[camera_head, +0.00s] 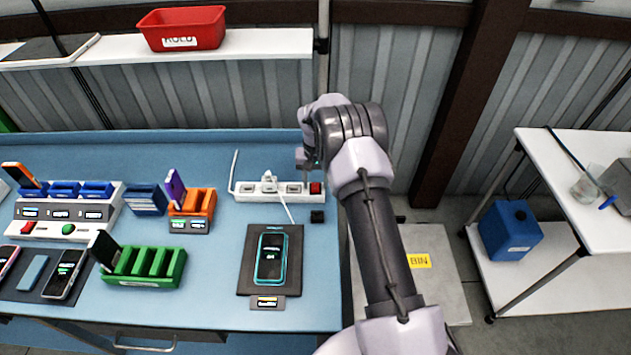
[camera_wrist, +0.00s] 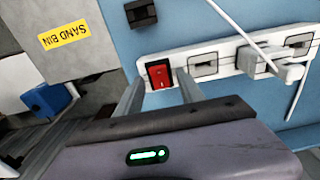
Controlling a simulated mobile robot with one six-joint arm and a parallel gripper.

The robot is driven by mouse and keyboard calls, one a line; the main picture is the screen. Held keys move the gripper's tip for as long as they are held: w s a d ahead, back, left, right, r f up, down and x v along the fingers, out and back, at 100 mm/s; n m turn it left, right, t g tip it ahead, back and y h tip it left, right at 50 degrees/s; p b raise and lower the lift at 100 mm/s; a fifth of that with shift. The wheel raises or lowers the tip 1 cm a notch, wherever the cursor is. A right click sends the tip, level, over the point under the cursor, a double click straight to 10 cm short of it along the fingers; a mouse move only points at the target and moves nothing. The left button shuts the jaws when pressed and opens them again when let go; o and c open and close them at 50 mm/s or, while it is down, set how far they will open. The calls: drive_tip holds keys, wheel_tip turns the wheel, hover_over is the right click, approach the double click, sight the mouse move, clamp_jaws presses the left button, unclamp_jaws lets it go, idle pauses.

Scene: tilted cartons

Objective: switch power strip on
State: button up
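The white power strip (camera_head: 281,196) lies along the right part of the blue bench, with a white plug (camera_head: 269,182) in one socket. Its red rocker switch (camera_head: 315,188) is at the right end. I cannot tell whether the switch is lit. My gripper (camera_head: 304,160) is above and behind that end in the head view, its fingers mostly hidden there. In the wrist view, my gripper (camera_wrist: 160,78) is open and empty. Its two fingers appear on either side of the red switch (camera_wrist: 159,74) in the black housing on the power strip (camera_wrist: 207,57). Contact cannot be told.
A small black block (camera_head: 317,217) sits just in front of the strip's switch end. A phone (camera_head: 270,258) on a dark pad lies nearer. Orange (camera_head: 200,205) and green (camera_head: 145,265) racks stand left. A grey sand bin (camera_head: 420,283) stands right of the bench.

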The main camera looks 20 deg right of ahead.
sight(315, 188)
wheel_tip(315, 188, up, 17)
drive_tip(key=p, duration=0.2)
drive_tip(key=shift+s+r, duration=0.2)
drive_tip(key=shift+s, duration=0.05)
drive_tip(key=shift+a, duration=0.15)
drive_tip(key=s+a+r+t+b, duration=0.1)
drive_tip(key=s+a+r+b, duration=0.3)
drive_tip(key=s+b, duration=0.15)
drive_tip(key=s+a+r+t+b, duration=0.2)
drive_tip(key=s+a+r+b, duration=0.25)
drive_tip(key=s, duration=0.25)
drive_tip(key=s+a+f+b, duration=0.2)
drive_tip(key=s, duration=0.6)
drive_tip(key=s+a+f+t+y+b, duration=0.1)
drive_tip(key=s+a+f+b, duration=0.2)
drive_tip(key=s, duration=0.4)
drive_tip(key=s+a+f+t+y+b, duration=0.1)
drive_tip(key=s+a+f+b, duration=0.1)
drive_tip(key=s, duration=0.6)
drive_tip(key=shift+s+a+f+b, duration=0.15)
drive_tip(key=shift+s+f+b, duration=0.15)
drive_tip(key=shift+f, duration=0.45)
